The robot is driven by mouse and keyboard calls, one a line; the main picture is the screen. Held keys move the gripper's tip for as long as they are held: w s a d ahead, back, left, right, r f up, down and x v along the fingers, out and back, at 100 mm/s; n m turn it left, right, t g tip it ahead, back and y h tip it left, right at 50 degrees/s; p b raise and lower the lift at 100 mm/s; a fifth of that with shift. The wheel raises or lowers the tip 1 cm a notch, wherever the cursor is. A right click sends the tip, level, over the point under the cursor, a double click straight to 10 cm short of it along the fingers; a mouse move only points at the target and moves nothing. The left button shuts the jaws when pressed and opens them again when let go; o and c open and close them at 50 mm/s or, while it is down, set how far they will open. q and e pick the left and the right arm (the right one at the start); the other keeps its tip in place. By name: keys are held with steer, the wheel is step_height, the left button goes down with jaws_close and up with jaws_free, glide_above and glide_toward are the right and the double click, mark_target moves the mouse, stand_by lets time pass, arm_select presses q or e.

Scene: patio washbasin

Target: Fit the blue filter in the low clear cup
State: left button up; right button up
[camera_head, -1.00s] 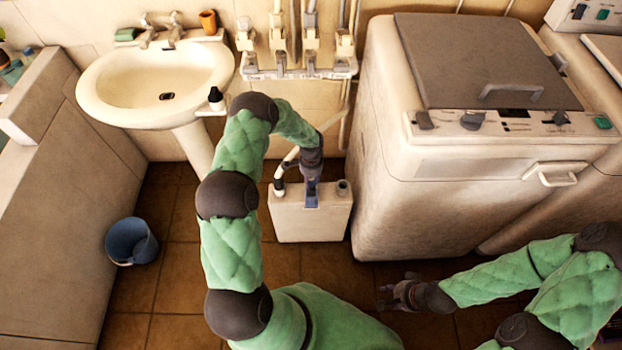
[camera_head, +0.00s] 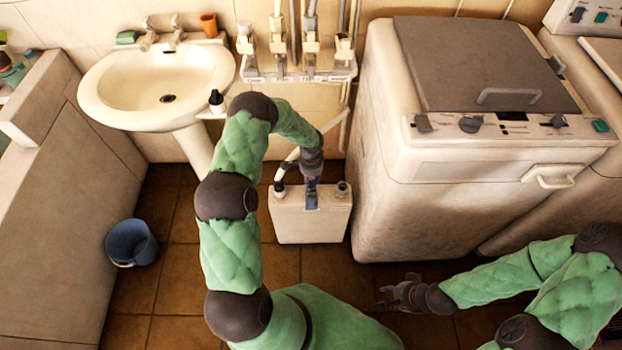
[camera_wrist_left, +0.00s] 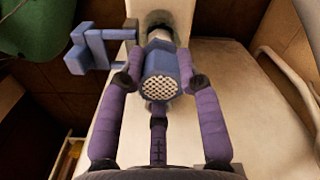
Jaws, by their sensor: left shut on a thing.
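My left gripper (camera_head: 312,178) is low over the pale box (camera_head: 310,228) between the washbasin and the washing machine. In the left wrist view my left gripper (camera_wrist_left: 158,72) has its purple fingers shut around the blue filter (camera_wrist_left: 150,62), whose round pale mesh end faces the camera. A dark-rimmed round fitting (camera_wrist_left: 158,20) is just beyond the filter; I cannot tell if they touch. A small round cup-like piece (camera_head: 343,189) is on the box's right top corner; I cannot tell if it is clear. My right gripper (camera_head: 388,296) is empty, fingers apart, above the floor.
A blue bracket (camera_wrist_left: 95,50) juts out beside the filter in the left wrist view. A washbasin (camera_head: 155,85), a dark bottle (camera_head: 216,100) and pipes stand behind my left arm. The washing machine (camera_head: 480,140) is to the right. A blue bucket (camera_head: 131,243) stands on open floor.

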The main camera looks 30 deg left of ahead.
arm_select(q)
steer(key=shift+f+b, duration=0.75)
steer(key=shift+b, duration=0.05)
stand_by(0.8)
steer(key=o, duration=0.9)
steer(key=shift+c, duration=0.2)
steer(key=shift+r+p, duration=3.4)
steer(key=shift+r, duration=2.1)
